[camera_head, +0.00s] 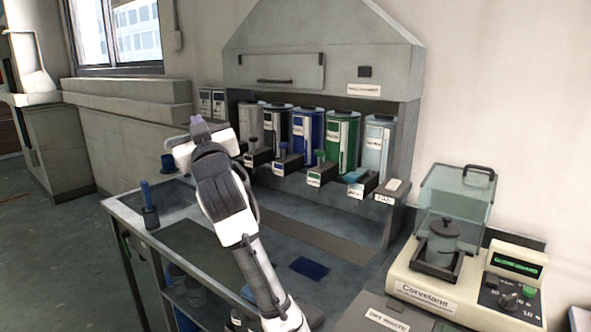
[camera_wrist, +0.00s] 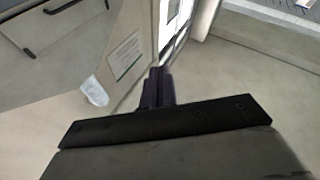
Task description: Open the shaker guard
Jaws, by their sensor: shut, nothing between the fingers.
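The shaker guard (camera_head: 468,190) is a clear, greenish panel with a dark handle (camera_head: 481,171) at its top edge. It stands raised at the back of the cream shaker (camera_head: 415,288), at the right of the head view. A grey lidded jar (camera_head: 443,240) sits on the shaker's platform in front of the panel. My gripper (camera_head: 196,121) is far to the left of the guard, raised above the bench with my arm stretched up. In the wrist view my gripper's dark fingers (camera_wrist: 158,86) are together and empty. The guard is out of the wrist view.
The shaker's green display (camera_head: 516,262) seems to read "CLOSE GUARD". A grey hood (camera_head: 320,60) with several coloured canisters stands between my gripper and the shaker. A blue mat (camera_head: 310,268) lies on the bench.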

